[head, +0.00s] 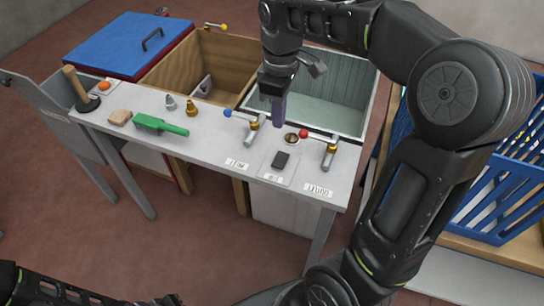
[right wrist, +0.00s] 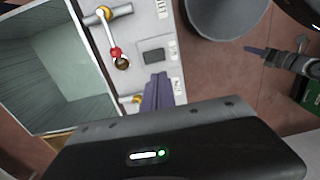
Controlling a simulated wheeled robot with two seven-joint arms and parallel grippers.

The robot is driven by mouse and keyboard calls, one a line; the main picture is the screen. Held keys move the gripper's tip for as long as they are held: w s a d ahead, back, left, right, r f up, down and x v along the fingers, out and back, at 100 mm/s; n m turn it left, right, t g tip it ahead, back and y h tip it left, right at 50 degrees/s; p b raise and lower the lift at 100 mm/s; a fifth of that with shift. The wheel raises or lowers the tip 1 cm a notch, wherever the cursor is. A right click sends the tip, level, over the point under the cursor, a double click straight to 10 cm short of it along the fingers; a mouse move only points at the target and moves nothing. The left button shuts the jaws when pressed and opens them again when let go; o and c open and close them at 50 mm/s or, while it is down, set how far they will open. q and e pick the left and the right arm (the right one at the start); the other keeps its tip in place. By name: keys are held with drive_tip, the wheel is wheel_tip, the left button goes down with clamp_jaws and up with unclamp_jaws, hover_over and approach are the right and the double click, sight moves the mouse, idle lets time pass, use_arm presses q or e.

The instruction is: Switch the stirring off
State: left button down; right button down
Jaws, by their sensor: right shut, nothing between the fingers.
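A small black rocker switch (head: 280,160) sits on a light plate on the bench top, between two lever valves. It also shows in the right wrist view as a dark rectangle (right wrist: 153,57). I cannot tell which way it is tipped. My right gripper (head: 279,120) is shut and empty, its purple fingers pointing down above the bench, behind the switch in the head view. In the right wrist view its fingertips (right wrist: 157,80) appear just below the switch; no contact is clear. My left gripper (right wrist: 256,50) is far off to the right in the right wrist view, its jaws too small to judge.
A blue-handled valve (head: 250,128) and a red-handled valve (head: 328,150) flank the switch. Open tanks (head: 340,95) stand behind; a blue crate (head: 500,200) is right.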

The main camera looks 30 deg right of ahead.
sight(279, 163)
drive_tip(key=shift+s+d, duration=0.1)
drive_tip(key=shift+d, duration=0.1)
drive_tip(key=f, duration=0.7)
drive_tip(key=f+p, duration=0.1)
drive_tip(key=f, duration=0.6)
drive_tip(key=shift+s+a, duration=0.1)
drive_tip(key=shift+a, duration=0.1)
drive_tip(key=shift+f+b, duration=0.25)
drive_tip(key=shift+b, duration=0.05)
drive_tip(key=shift+s+a, duration=0.15)
drive_tip(key=shift+r, duration=0.1)
